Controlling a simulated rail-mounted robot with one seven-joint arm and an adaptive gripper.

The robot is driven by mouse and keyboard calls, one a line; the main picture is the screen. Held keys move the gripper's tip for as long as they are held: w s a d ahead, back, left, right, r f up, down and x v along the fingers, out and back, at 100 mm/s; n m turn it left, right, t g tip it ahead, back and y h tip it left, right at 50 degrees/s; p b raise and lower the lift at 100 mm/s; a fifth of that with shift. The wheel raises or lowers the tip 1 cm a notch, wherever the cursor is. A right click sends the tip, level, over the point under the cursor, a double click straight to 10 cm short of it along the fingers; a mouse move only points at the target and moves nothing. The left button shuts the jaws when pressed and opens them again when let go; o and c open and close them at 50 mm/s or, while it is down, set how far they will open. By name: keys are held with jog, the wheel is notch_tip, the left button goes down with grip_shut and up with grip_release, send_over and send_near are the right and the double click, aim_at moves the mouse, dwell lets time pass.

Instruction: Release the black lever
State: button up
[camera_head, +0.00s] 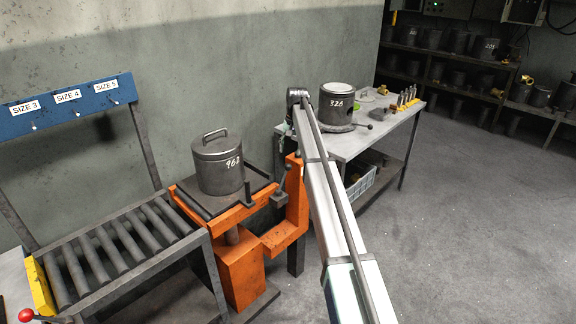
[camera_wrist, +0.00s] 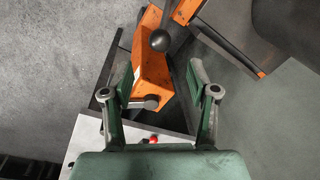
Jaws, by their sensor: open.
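The black lever shows in the wrist view as a round black knob (camera_wrist: 160,40) on a short dark shaft, in front of an orange bracket. In the head view a dark lever (camera_head: 285,174) stands at the right side of the orange stand (camera_head: 240,268), next to my arm. My gripper (camera_wrist: 164,82) is open in the wrist view, with its green fingers wide apart. The knob is beyond the fingertips, toward the top of the picture, and nothing is held between them. In the head view my gripper is mostly hidden behind my arm.
A lidded pot marked 962 (camera_head: 218,165) sits on the orange stand. A roller conveyor (camera_head: 120,250) is on the left. A grey table (camera_head: 350,145) with a pot marked 326 (camera_head: 337,105) stands behind my arm. The floor on the right is clear.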

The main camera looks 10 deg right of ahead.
aim_at(288, 167)
jog(key=f, duration=0.3)
jog(key=f+p, duration=0.1)
jog(key=f, duration=0.2)
jog(key=a+f+p, duration=0.1)
jog(key=f, duration=0.2)
jog(key=shift+w+f, duration=0.2)
jog(key=shift+d, duration=0.1)
grip_shut()
